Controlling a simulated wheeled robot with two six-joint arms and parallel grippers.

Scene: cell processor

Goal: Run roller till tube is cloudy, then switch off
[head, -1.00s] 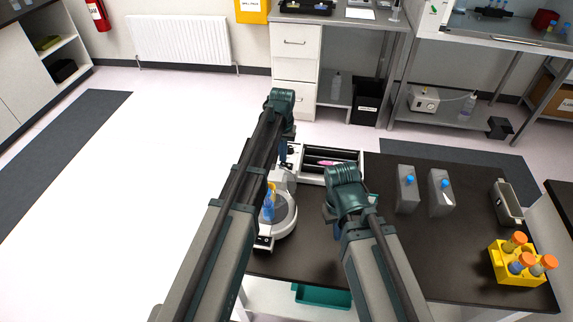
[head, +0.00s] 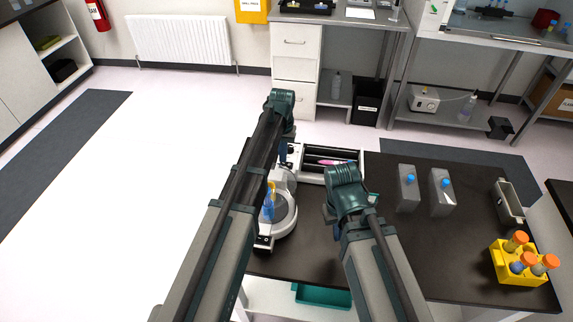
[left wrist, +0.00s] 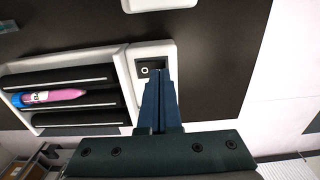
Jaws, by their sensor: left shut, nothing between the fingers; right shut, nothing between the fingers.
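The white roller (head: 354,176) stands at the back left of the dark bench and also shows in the left wrist view (left wrist: 122,77). A tube (left wrist: 58,96) with a blue cap, a label and pink content lies between its black rollers. The content looks evenly pink; I cannot tell how cloudy it is. A dark rocker switch (left wrist: 147,68) with a round mark sits on the roller's end panel. My left gripper (left wrist: 158,74) is shut and empty, its tips at or just over the switch; contact cannot be told. My right gripper (head: 337,231) is shut and empty over the bench.
A round white device (head: 283,222) with a blue tube stands left, near my left arm. The bench middle is clear.

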